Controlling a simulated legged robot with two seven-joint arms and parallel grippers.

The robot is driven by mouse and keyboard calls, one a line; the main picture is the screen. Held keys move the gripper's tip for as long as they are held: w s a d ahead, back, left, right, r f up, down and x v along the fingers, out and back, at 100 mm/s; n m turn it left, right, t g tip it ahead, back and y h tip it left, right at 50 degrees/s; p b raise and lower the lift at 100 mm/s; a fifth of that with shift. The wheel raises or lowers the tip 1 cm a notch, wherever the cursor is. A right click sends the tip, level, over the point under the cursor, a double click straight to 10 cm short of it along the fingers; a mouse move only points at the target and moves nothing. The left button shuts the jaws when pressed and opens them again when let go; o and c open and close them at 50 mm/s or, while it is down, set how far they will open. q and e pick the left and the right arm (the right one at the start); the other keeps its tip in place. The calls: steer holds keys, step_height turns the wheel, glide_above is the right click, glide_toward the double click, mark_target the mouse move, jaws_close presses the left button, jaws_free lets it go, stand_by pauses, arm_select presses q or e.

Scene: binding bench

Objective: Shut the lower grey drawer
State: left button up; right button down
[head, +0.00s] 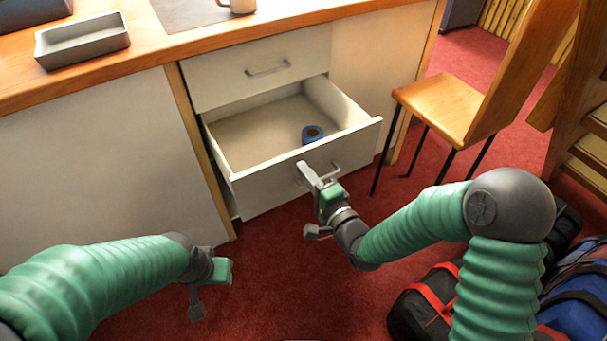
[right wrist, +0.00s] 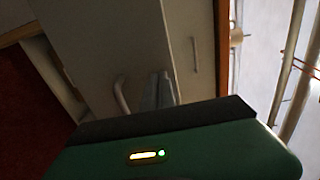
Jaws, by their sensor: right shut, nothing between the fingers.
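The lower grey drawer (head: 258,190) is pulled well out of the bench, and its pale inside shows. A blue ring-shaped roll (head: 312,133) lies in it near the front right. The drawer's bar handle (head: 322,172) is on its front; it also shows in the right wrist view (right wrist: 121,97). My right gripper (head: 304,170) is shut and empty, its fingers at the drawer front beside the handle. Whether they touch the front I cannot tell. In the right wrist view the fingers (right wrist: 160,88) point at the pale front. My left gripper (head: 226,270) hangs low at the left, its fingers hidden.
The upper drawer (head: 240,62) above is closed. A grey tray (head: 82,40) and a mug (head: 240,5) stand on the worktop. A wooden chair (head: 440,104) stands right of the drawer. Bags (head: 432,302) lie on the red carpet at the lower right.

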steer(key=shift+w+a, duration=0.2)
steer(key=shift+w, duration=0.15)
arm_select(q)
steer(key=shift+a+f, duration=0.15)
steer(key=shift+f, duration=0.05)
arm_select(e)
steer(key=shift+a, duration=0.2)
steer(key=shift+w, duration=0.2)
